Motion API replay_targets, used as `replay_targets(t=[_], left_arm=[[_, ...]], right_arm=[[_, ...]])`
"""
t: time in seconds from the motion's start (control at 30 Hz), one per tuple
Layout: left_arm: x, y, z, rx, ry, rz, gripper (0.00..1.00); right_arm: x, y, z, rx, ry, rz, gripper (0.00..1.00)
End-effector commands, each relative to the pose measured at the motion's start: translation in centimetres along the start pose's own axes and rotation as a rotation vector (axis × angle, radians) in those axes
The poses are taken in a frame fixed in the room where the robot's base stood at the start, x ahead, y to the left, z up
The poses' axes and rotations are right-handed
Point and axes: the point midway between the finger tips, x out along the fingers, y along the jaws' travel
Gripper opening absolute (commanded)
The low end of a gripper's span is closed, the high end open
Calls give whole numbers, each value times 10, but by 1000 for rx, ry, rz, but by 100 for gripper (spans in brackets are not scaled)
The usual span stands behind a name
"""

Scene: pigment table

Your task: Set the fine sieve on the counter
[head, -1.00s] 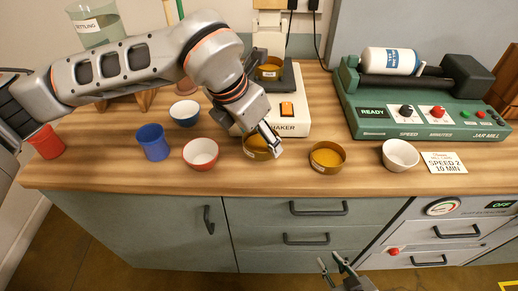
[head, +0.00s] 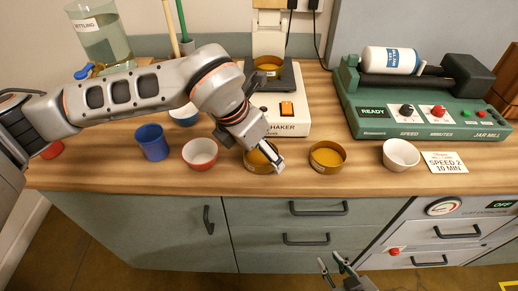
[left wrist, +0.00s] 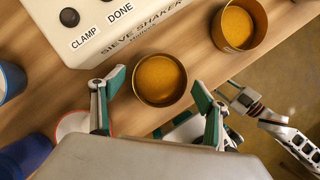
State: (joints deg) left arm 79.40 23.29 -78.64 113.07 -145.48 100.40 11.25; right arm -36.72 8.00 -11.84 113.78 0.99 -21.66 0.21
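A round brass sieve (head: 255,165) with an orange-yellow mesh stands on the wooden counter, partly hidden by my left gripper (head: 272,158). In the left wrist view this sieve (left wrist: 159,79) lies between the spread fingers of my left gripper (left wrist: 160,98), with a small gap on each side. A second similar sieve (head: 327,157) stands to its right on the counter, and a third (head: 268,68) sits on the sieve shaker (head: 290,125). I cannot tell from the labels which is the fine one. My right gripper (head: 335,267) is open and empty, low in front of the drawers.
A red-and-white bowl (head: 200,154) and a blue cup (head: 152,142) stand left of the sieve. A white bowl (head: 400,155), a card (head: 444,162) and the green jar mill (head: 430,115) are to the right. The counter's front strip is clear.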

Motion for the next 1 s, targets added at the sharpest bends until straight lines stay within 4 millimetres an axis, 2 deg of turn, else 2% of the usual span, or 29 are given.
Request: replay_targets(t=[0.23, 0.37, 0.47, 0.8, 1.0], left_arm=[[-1, 0, 0, 0, 0, 0, 74], [-10, 0, 2, 1, -2, 1, 74], [-25, 1, 3, 0, -3, 2, 74], [-93, 0, 2, 1, -3, 2, 74], [-117, 0, 2, 0, -2, 1, 74]], right_arm=[[0, 0, -1, 0, 2, 1, 26], [-1, 1, -4, 1, 4, 1, 26], [-1, 1, -4, 2, 5, 1, 26], [-2, 0, -5, 5, 4, -2, 26], [-3, -1, -5, 6, 3, -3, 26]])
